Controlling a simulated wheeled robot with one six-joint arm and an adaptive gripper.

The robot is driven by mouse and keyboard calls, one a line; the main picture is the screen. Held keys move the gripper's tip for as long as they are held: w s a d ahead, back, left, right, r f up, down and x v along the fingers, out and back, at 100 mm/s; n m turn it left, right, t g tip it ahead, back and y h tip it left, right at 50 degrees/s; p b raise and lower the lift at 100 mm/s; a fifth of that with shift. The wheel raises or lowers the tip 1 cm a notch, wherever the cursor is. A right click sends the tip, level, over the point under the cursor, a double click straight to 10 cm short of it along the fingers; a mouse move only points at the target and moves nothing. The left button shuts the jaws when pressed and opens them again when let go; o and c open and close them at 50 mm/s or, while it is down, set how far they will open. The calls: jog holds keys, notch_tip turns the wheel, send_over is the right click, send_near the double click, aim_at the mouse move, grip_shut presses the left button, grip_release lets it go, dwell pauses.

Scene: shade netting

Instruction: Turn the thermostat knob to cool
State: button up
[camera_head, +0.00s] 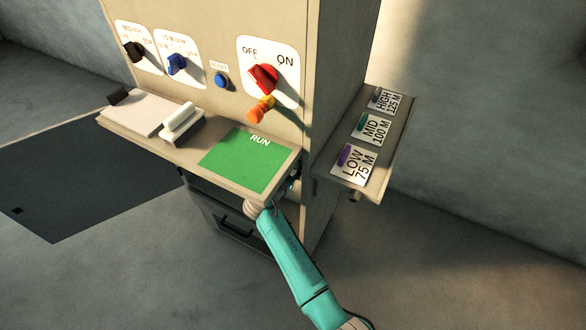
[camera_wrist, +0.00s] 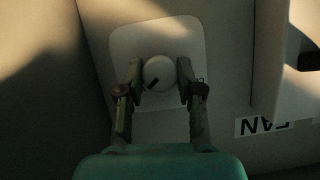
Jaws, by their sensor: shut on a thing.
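In the wrist view a round white knob (camera_wrist: 159,70) sits on a pale plate (camera_wrist: 150,35) on the panel. A short dark pointer mark lies at its lower left in the picture. My gripper (camera_wrist: 159,76) has one finger on each side of the knob and is shut on it. No cool marking can be read on the plate.
An upside-down FAN label (camera_wrist: 267,127) is right of the knob. In the head view the cabinet carries a red OFF/ON switch (camera_head: 263,78), a blue knob (camera_head: 177,64) and a green RUN mat (camera_head: 240,158). A side shelf (camera_head: 318,165) holds HIGH, MID and LOW cards.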

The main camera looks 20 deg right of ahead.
jog(key=n+g+h, duration=0.1)
jog(key=n+h, duration=0.1)
jog(key=n, duration=0.3)
jog(key=n+g+h, duration=0.1)
jog(key=n+h, duration=0.2)
jog(key=n, duration=0.3)
jog(key=n+h, duration=0.3)
jog(key=n, duration=0.3)
jog(key=shift+w+a+f+g, duration=0.2)
jog(key=shift+a+f+g, duration=0.1)
jog(key=shift+g, duration=0.1)
jog(key=shift+n, duration=0.3)
dwell(0.4)
jog(key=o, duration=1.2)
jog(key=shift+d, duration=0.1)
jog(key=shift+c, duration=0.2)
jog(key=v, duration=1.2)
jog(key=shift+f, duration=0.25)
